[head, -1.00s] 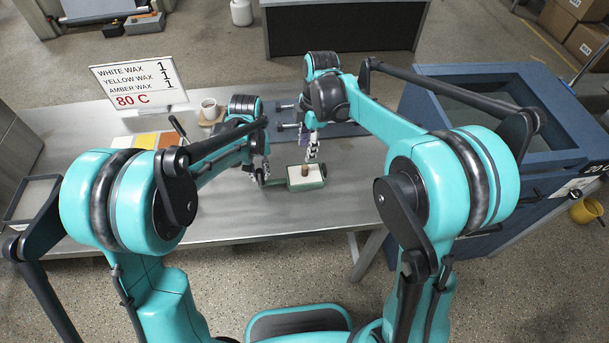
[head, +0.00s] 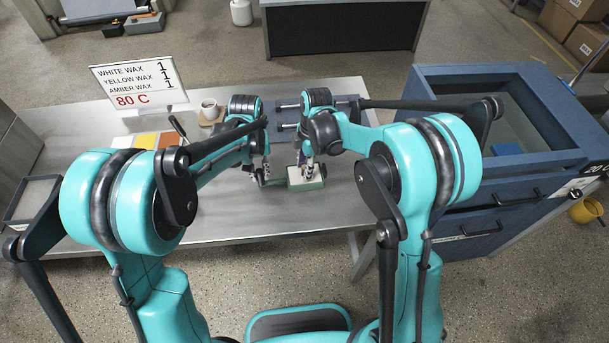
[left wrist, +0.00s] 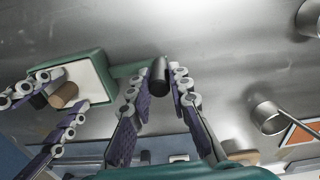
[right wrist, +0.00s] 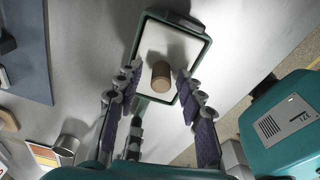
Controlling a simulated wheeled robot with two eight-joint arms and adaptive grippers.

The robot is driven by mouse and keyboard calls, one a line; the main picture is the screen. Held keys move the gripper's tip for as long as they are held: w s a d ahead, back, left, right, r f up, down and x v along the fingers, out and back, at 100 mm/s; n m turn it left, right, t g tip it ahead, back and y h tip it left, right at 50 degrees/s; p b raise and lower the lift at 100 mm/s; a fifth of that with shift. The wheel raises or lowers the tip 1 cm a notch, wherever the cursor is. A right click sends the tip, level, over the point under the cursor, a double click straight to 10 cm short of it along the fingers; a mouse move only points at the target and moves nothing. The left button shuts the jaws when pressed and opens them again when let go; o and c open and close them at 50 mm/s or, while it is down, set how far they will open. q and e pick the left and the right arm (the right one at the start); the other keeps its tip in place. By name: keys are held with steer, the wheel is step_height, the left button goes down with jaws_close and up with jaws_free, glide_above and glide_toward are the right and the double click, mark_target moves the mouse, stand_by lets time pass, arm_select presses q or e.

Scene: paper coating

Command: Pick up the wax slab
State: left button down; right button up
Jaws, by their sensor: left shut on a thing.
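A green rectangular tray (head: 321,182) holds a flat white slab (head: 296,179), seen also in the right wrist view (right wrist: 163,35). A brown cylindrical knob (right wrist: 161,75) stands on the slab; it also shows in the left wrist view (left wrist: 63,95). My left gripper (left wrist: 161,85) is shut on the tray's dark handle (left wrist: 159,68). My right gripper (right wrist: 156,80) is over the tray with its fingers apart, one on each side of the knob. I see a gap to at least one finger. In the head view my right gripper hides the knob.
A metal cup (right wrist: 70,143) stands on the table near the left gripper. A blue drawer cabinet (head: 490,195) stands at the right. The table front is clear.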

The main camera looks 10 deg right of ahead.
mark_target(304, 166)
jaws_close()
step_height(304, 166, up, 10)
steer(key=shift+r, duration=0.1)
arm_select(q)
steer(key=c, duration=1.3)
jaws_free()
steer(key=shift+c, duration=0.2)
step_height(304, 166, up, 12)
